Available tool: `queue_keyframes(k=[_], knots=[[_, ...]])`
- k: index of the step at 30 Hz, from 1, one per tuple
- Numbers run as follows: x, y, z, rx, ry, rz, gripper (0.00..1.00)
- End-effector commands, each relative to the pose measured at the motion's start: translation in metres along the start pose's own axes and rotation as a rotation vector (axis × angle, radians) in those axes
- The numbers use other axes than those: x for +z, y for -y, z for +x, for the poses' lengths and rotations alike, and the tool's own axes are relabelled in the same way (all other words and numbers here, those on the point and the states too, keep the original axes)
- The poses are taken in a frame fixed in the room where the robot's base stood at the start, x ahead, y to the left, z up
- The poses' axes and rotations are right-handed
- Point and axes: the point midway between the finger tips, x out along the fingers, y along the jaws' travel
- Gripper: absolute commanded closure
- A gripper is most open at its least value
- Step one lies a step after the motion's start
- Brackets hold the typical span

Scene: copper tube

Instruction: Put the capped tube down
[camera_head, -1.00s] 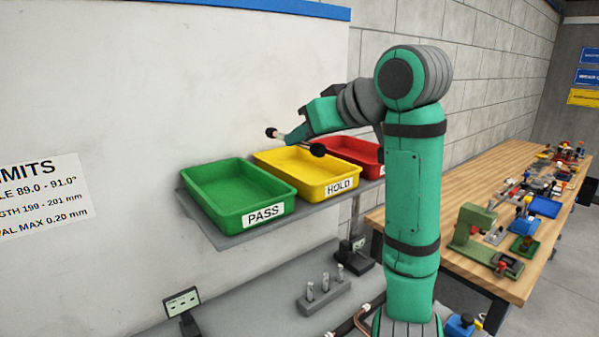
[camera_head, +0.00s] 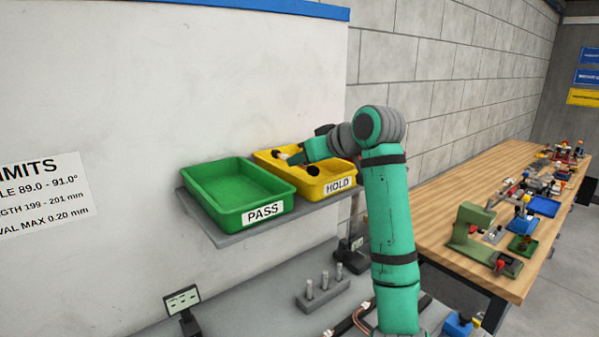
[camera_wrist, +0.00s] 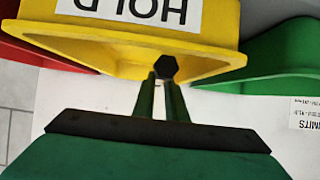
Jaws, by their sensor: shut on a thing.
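My gripper (camera_head: 297,160) is shut on the capped tube, low over the yellow HOLD tray (camera_head: 264,158). The middle is hidden by the gripper. In the wrist view a dark cap (camera_wrist: 166,67) sits at my fingertips, with the yellow tray's wall (camera_wrist: 130,60) around it. I cannot tell whether the tube touches the tray floor.
The empty green PASS tray (camera_head: 232,190) stands left of the yellow one on a grey shelf (camera_head: 225,240). A red tray (camera_wrist: 35,52) shows at the left in the wrist view. Below the shelf stands a grey block (camera_head: 322,292) with several upright pegs. A wooden bench (camera_head: 440,225) lies right.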

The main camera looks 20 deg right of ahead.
Motion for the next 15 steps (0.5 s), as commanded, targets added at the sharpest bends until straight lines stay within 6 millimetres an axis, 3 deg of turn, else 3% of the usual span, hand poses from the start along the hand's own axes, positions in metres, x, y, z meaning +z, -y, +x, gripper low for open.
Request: queue_keyframes(k=[6,15], knots=[[0.028,-0.002,0.017,0.000,0.001,0.000,1.00],[0.029,-0.001,0.018,-0.001,0.001,-0.001,1.00]])
